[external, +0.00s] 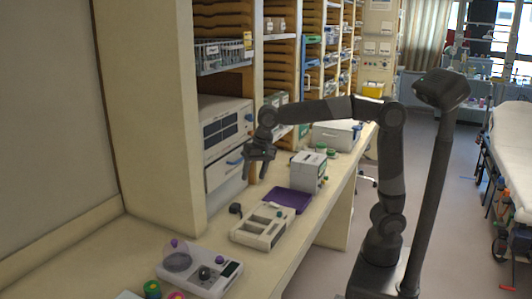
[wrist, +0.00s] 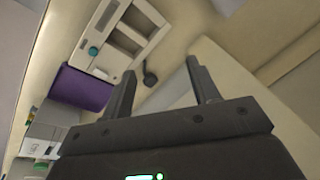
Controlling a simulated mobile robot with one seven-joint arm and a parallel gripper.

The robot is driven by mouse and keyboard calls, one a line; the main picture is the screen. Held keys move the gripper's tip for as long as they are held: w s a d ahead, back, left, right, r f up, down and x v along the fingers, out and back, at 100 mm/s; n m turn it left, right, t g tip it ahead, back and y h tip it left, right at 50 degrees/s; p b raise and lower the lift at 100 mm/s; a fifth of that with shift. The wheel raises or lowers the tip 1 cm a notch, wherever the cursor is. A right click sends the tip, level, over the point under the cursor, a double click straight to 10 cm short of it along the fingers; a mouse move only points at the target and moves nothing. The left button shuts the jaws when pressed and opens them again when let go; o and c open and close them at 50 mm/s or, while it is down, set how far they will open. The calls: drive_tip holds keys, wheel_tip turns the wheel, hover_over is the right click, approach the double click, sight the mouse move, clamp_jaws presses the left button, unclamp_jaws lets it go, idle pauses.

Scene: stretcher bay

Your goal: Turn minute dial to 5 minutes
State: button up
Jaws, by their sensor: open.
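A white bench device (external: 222,287) stands on the counter near the front. It carries a dark round knob (external: 204,272), a clear round cover (external: 177,261) with a purple knob and a small dark display (external: 231,269). No minute marks are legible, so I cannot tell which knob is the minute dial. My gripper (external: 256,172) is open and empty, raised above the counter behind this device and apart from it. In the wrist view my gripper (wrist: 161,68) also shows open, with nothing between its fingers.
A white unit with open compartments (external: 251,235) lies on the counter and also shows in the wrist view (wrist: 151,12). A purple mat (external: 288,197), a white box (external: 311,173) and a small black object (external: 235,208) are nearby. Shelves rise behind.

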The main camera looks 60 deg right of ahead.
drive_tip(key=w+a+f+m+g, duration=0.1)
drive_tip(key=w+a+f, duration=0.1)
drive_tip(key=a, duration=0.5)
drive_tip(key=w+a+f+m, duration=0.1)
drive_tip(key=w+a+f, duration=0.1)
drive_tip(key=a, duration=0.6)
drive_tip(key=m+g+h, duration=0.1)
drive_tip(key=m, duration=0.2)
approach(204, 271)
wheel_tip(204, 271, down, 9)
drive_tip(key=shift+w+a+r, duration=0.1)
drive_tip(key=c, duration=1)
